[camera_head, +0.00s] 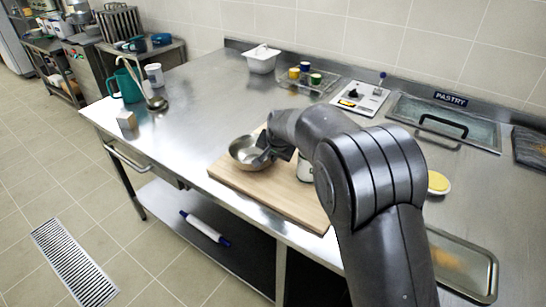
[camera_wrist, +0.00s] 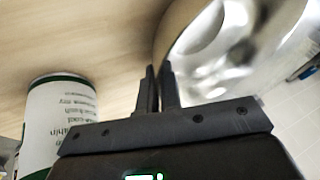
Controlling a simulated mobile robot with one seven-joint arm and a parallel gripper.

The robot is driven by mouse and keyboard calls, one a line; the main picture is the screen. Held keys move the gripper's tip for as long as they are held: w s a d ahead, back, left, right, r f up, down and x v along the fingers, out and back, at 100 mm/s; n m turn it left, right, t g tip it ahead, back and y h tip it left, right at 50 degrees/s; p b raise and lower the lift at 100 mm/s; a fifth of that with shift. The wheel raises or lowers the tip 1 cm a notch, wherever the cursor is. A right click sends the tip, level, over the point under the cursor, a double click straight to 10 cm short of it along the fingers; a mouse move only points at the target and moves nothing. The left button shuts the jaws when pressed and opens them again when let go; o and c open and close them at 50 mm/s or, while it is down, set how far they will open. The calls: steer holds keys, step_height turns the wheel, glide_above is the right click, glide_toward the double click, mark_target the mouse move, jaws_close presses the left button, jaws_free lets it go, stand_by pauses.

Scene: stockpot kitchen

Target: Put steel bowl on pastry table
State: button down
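The steel bowl (camera_head: 243,151) is a shiny round bowl over the left part of a wooden board on the steel pastry table (camera_head: 200,95). I cannot tell whether its base touches the board. My gripper (camera_head: 268,155) is at the bowl's right side. In the wrist view, my gripper (camera_wrist: 160,88) has its two fingers close together, with the wall of the bowl (camera_wrist: 235,50) pinched between them. One finger is inside the bowl and one outside. My arm hides part of the board and table.
A white can with green print (camera_wrist: 58,115) stands on the wooden board (camera_head: 270,195), close beside my gripper. A white tub (camera_head: 262,60) and wire rack (camera_head: 306,80) are behind. The left middle is clear.

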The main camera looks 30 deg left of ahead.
steer(key=shift+f, duration=0.1)
steer(key=c, duration=1.6)
jaws_free()
steer(key=shift+f, duration=0.1)
steer(key=v, duration=1.2)
